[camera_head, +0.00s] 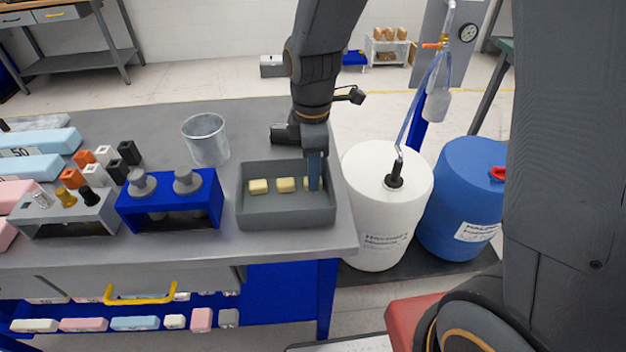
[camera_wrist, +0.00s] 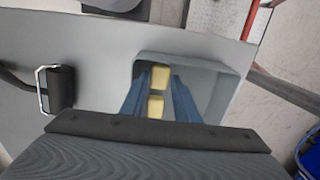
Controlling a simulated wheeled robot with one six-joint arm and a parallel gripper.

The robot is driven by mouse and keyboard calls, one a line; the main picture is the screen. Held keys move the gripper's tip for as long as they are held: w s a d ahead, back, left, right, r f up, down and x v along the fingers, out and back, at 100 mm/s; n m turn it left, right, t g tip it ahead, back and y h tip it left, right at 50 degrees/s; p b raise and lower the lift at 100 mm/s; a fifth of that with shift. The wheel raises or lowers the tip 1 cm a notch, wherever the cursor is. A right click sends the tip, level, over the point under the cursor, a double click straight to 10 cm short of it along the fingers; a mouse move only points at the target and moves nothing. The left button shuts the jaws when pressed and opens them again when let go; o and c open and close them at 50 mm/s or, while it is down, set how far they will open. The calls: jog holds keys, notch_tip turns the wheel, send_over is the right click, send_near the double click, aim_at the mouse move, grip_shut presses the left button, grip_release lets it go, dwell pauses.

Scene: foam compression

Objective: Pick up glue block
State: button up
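Several small pale-yellow glue blocks lie in a row in a grey tray (camera_head: 285,217): a left one (camera_head: 258,186), a middle one (camera_head: 286,185) and a right one (camera_head: 308,184). The right one is partly hidden behind my blue finger. My gripper (camera_head: 314,187) points down into the right part of the tray. In the wrist view my gripper (camera_wrist: 160,78) is open, its two blue fingers apart. Two blocks show between them, a farther one (camera_wrist: 160,72) and a nearer one (camera_wrist: 155,106). I cannot tell whether a finger touches a block.
The tray walls (camera_wrist: 232,95) stand close around my fingers. A metal cup (camera_head: 206,140) stands behind-left of the tray, and a blue rack (camera_head: 170,208) with grey-topped items stands left. A white drum (camera_head: 385,215) and a blue drum (camera_head: 465,205) stand right of the table.

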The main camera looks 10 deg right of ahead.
jog(key=shift+f, duration=0.65)
jog(key=shift+c, duration=0.4)
jog(key=c, duration=0.6)
jog(key=shift+r, duration=0.15)
